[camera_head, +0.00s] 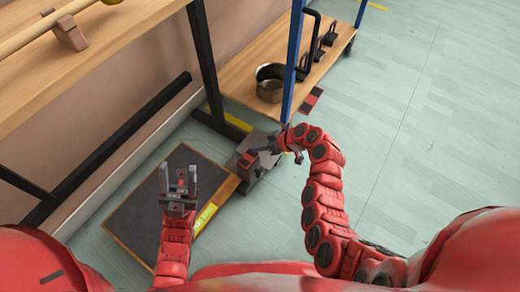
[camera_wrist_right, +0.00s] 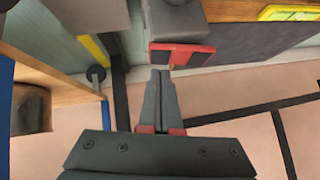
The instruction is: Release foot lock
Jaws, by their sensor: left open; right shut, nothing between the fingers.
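A grey metal foot-lock block (camera_head: 262,150) with a red-and-black pedal (camera_head: 247,160) sits on the floor at the corner of a dark wood-edged platform. In the right wrist view the pedal (camera_wrist_right: 182,55) is close in front of my fingers. My right gripper (camera_head: 283,145) is shut and empty; its tips show in the wrist view (camera_wrist_right: 160,72) at the pedal's red edge. I cannot tell whether they touch it. My left gripper (camera_head: 179,177) is open and empty above the dark platform, well left of the pedal.
The dark platform (camera_head: 135,215) bears a yellow-green label (camera_head: 205,216). A wooden shelf (camera_head: 240,75) holds a metal pot (camera_head: 270,82) and several dark weights behind a blue post (camera_head: 293,60). Open floor (camera_head: 430,130) is at the right.

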